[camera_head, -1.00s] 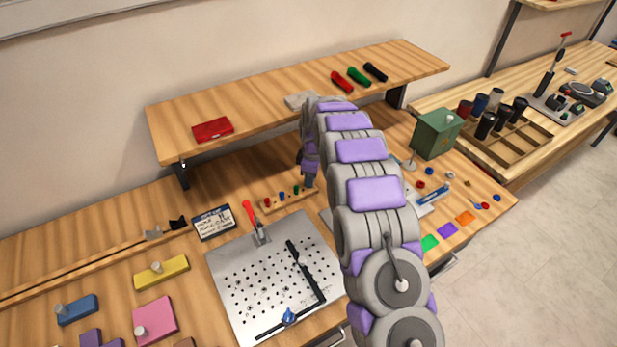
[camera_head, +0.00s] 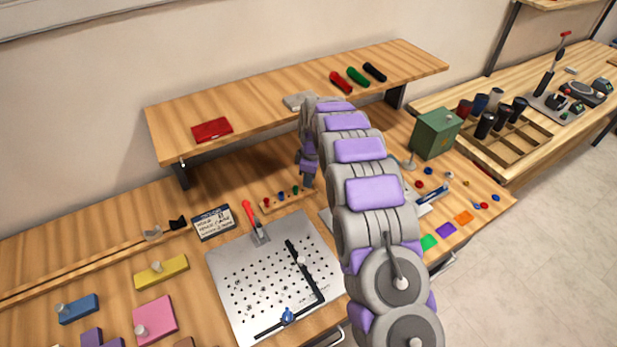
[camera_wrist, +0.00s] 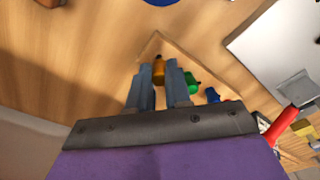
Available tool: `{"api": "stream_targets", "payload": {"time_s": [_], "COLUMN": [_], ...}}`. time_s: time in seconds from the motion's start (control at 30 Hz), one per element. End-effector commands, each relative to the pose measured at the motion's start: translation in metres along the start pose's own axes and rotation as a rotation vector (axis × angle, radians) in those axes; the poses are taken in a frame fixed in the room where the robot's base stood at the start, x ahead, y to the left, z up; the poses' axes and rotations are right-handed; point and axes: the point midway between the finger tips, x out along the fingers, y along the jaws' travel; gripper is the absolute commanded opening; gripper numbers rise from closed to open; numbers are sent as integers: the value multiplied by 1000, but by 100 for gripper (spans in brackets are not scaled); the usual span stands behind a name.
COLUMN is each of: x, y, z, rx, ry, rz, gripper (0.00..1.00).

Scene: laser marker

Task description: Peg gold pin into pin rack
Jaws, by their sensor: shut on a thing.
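The gold pin (camera_wrist: 158,72) shows between the two fingertips of my gripper (camera_wrist: 158,80) in the wrist view, and the fingers are shut on it. It is over the end of the wooden pin rack (camera_wrist: 152,48). I cannot tell whether its lower end is in a hole. A green pin (camera_wrist: 193,84) and a blue pin (camera_wrist: 212,95) stand in the rack beside it. In the head view the rack (camera_head: 272,208) holds red (camera_head: 267,202), blue and green pins. My gripper (camera_head: 307,182) is at its right end there; the gold pin is hidden.
A perforated metal plate (camera_head: 250,290) with a red-handled clamp (camera_head: 249,212) lies in front of the rack. A shelf (camera_head: 270,105) overhangs behind. A green box (camera_head: 436,133) stands to the right, past my arm. A sign (camera_head: 212,223) stands left of the rack.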

Motion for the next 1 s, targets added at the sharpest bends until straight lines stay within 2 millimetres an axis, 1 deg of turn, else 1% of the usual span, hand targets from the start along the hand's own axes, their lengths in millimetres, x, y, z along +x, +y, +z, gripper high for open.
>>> {"api": "stream_targets", "payload": {"time_s": [0.93,0.97,1.0], "x": [11,11,11], "y": [-1,-1,-1], "z": [0,-1,-1], "rx": [0,0,-1], "ry": [-2,-2,-2], "rz": [-2,-2,-2], "gripper": [0,19,23]}}
